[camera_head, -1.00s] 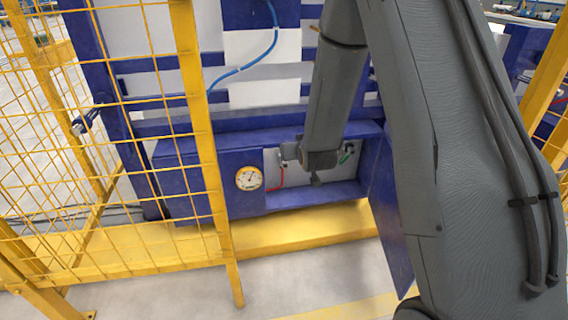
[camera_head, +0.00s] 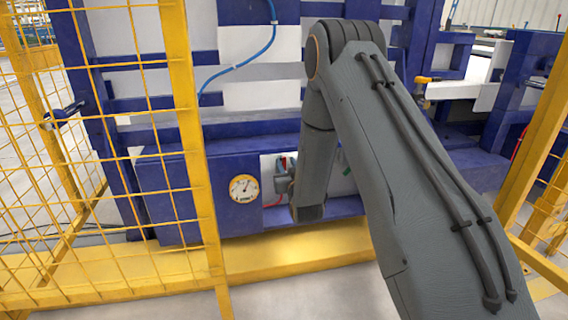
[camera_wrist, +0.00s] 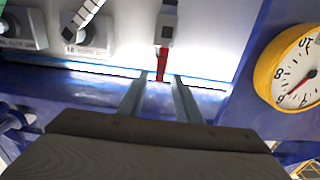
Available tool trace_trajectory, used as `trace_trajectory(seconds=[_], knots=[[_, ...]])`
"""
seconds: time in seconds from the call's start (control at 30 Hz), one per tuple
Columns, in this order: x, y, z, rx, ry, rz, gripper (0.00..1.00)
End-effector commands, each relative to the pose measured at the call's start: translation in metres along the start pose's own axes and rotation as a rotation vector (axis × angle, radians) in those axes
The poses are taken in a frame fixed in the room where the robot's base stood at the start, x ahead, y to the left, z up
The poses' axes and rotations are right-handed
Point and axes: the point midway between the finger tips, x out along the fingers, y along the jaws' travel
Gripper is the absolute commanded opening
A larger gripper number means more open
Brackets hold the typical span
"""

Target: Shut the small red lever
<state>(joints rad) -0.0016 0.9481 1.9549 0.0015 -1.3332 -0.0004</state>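The small red lever (camera_wrist: 163,55) hangs down from a grey valve body (camera_wrist: 166,28) in the wrist view, against a white panel. My gripper (camera_wrist: 161,77) is below it, with two grey fingers apart and pointing at the lever. The lever's lower end appears between the fingertips; whether they touch it, I cannot tell. In the head view my gripper (camera_head: 281,184) is at the recess of the blue cabinet, beside the gauge, and my forearm hides much of that recess.
A yellow-rimmed gauge (camera_head: 244,188) is left of the recess; it is at right in the wrist view (camera_wrist: 294,70). Other grey fittings (camera_wrist: 90,35) are left of the lever. A yellow mesh fence (camera_head: 190,130) stands at left. A blue hose (camera_head: 240,64) hangs above.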

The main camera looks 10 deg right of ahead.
Motion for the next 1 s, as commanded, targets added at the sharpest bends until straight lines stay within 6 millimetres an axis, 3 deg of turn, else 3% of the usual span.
trace_trajectory(seconds=[0.23, 0.63, 0.8, 1.0], knots=[[0.033, 0.000, 0.001, 0.000, 0.002, 0.000, 0.30], [0.041, 0.000, 0.000, 0.000, -0.001, 0.000, 0.30], [0.041, 0.000, 0.000, 0.000, -0.001, 0.000, 0.02], [0.040, 0.000, 0.000, 0.000, -0.001, 0.000, 0.00]])
